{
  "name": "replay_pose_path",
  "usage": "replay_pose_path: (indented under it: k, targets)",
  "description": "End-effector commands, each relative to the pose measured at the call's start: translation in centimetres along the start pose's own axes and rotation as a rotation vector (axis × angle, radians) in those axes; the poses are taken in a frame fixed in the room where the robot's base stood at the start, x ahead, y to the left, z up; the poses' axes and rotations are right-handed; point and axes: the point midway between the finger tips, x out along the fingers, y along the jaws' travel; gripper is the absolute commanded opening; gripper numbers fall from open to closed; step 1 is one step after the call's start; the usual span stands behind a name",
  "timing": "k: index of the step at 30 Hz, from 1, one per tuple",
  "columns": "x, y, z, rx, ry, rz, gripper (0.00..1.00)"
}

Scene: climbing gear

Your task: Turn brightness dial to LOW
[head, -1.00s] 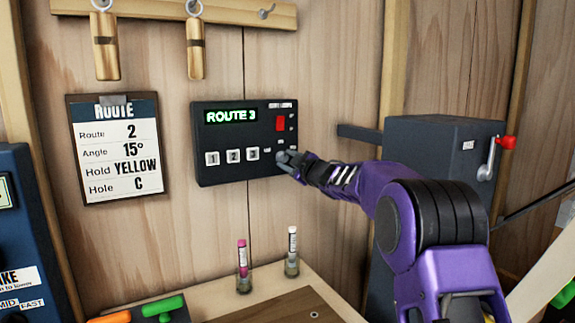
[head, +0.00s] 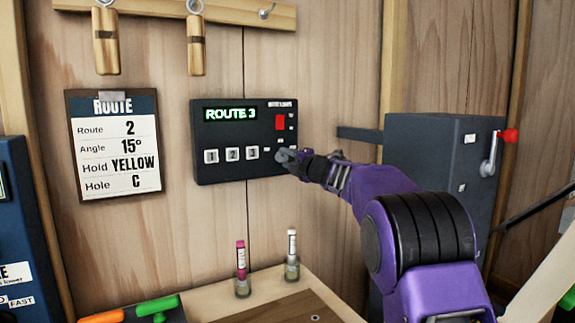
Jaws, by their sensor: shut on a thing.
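The dark control box (head: 222,140) hangs on the wooden wall in the head view. Its green display (head: 230,114) reads ROUTE 3. Below the display is a row of white numbered buttons (head: 232,154), and a red switch (head: 280,122) is at the upper right. My gripper (head: 284,156) is at the lower right of the box, shut on the brightness dial. The gripper hides most of the dial, so its setting cannot be read.
A route card (head: 116,142) hangs to the left. Two small vials, one pink (head: 241,262) and one white (head: 292,258), stand on the ledge below. A grey box (head: 436,150) with a red-knobbed lever (head: 509,136) is at the right.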

Motion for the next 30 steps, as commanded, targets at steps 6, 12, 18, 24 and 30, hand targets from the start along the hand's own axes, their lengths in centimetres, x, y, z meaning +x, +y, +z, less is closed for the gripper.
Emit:
replay_pose_path:
  k: [6, 12, 18, 24, 30]
  targets:
    - [0.0, -0.13, -0.03, -0.157, 0.0, 0.0, 0.0]
    - [0.0, -0.07, -0.03, -0.254, 0.0, -0.001, 0.0]
    - [0.01, 0.01, -0.04, -0.302, 0.0, 0.0, 0.0]
    - [0.01, 0.06, -0.03, -0.317, 0.001, 0.0, 0.0]
    - [0.0, 0.07, -0.02, -0.318, 0.0, 0.0, 0.0]
